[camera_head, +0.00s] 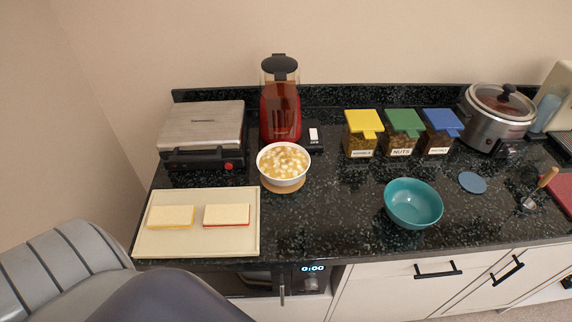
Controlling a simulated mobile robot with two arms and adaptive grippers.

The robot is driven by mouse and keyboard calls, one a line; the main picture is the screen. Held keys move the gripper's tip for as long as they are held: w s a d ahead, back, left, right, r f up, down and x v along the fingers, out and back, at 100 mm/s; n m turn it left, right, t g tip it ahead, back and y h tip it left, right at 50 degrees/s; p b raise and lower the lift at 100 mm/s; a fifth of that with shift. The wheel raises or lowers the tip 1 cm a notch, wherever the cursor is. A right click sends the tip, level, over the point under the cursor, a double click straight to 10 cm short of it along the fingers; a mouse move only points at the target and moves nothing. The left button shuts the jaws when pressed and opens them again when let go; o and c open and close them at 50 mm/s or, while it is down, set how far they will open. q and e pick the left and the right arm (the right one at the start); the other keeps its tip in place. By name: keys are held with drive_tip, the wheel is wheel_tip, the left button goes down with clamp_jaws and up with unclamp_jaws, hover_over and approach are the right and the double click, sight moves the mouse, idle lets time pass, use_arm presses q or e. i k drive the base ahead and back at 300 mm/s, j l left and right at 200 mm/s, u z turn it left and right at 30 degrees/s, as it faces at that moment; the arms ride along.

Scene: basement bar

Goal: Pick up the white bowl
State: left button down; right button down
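The white bowl (263,171) stands upright on the dark counter, on a round tan coaster (284,186), in the middle of the head view. It is filled with a yellowish food with pale chunks. A red kettle-like jug (281,112) stands close behind it. Neither of my grippers shows in the head view, so I cannot see whether they are open or shut.
A press grill (203,130) and a cream board (246,236) with two sandwiches lie left of the bowl. A teal bowl (413,203), three lidded boxes (401,145) and a slow cooker (497,117) are to the right. The counter (330,215) is clear between the two bowls.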

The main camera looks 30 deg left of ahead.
sight(281, 163)
drive_tip(key=l+u, duration=0.15)
drive_tip(key=u, duration=0.8)
drive_tip(key=i+l, duration=0.05)
